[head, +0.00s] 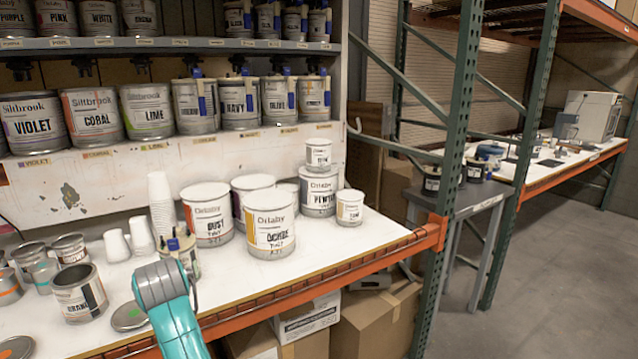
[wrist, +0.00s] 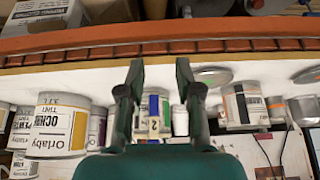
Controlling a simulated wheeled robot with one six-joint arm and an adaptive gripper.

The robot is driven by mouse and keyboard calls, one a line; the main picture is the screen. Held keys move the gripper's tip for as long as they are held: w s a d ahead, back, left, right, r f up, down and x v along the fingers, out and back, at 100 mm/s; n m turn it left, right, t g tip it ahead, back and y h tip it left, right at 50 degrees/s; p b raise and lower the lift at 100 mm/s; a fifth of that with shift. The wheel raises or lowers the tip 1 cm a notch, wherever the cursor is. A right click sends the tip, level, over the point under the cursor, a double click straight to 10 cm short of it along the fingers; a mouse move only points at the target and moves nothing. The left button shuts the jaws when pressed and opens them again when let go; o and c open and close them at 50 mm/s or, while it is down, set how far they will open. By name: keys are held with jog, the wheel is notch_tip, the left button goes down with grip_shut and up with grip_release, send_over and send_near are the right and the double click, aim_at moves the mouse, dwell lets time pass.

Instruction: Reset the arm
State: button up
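My arm (head: 168,302), teal with a grey joint, reaches over the white bench in the head view; its fingers cannot be made out there. In the wrist view, which is upside down, my gripper (wrist: 159,85) has its two dark fingers well apart. A similar can (head: 183,251) stands just behind my arm in the head view.
The Orlaby ochre can (head: 270,233) and others stand to the right. An open can (head: 80,293), a lid (head: 131,316) and white cups (head: 161,205) stand left. Shelves (head: 170,45) of paint cans overhang the bench. An orange beam (head: 340,268) edges it; a green post (head: 455,150) stands right.

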jog(key=s+d+f+m+t, duration=0.1)
jog(key=s+d+f, duration=0.1)
jog(key=d+f, duration=0.75)
jog(key=s+d+f+t, duration=0.1)
jog(key=d+f, duration=0.6)
jog(key=f, duration=0.6)
jog(key=s+d+f+m+t, duration=0.1)
jog(key=s+d+f, duration=0.3)
jog(key=s+d, duration=0.35)
jog(key=s+d+f+m+t, duration=0.1)
jog(key=s+d+f+t, duration=0.1)
jog(key=s+d+f, duration=0.55)
jog(key=s+d+r+m+t, duration=0.1)
jog(key=s+d+r, duration=0.2)
jog(key=s+d, duration=0.45)
jog(key=s+d+r+t, duration=0.1)
jog(key=s+d+r, duration=0.3)
jog(key=s, duration=0.6)
jog(key=s+d+r+m+t+h, duration=0.1)
jog(key=s+d+r, duration=0.2)
jog(key=s+r, duration=0.4)
jog(key=s+d+r+m+t+h, duration=0.1)
jog(key=s+d+r, duration=0.1)
jog(key=s+r, duration=0.6)
jog(key=shift+s+d+r+t+h, duration=0.15)
jog(key=shift+d+r+t+h, duration=0.1)
jog(key=shift+d+t+h, duration=0.15)
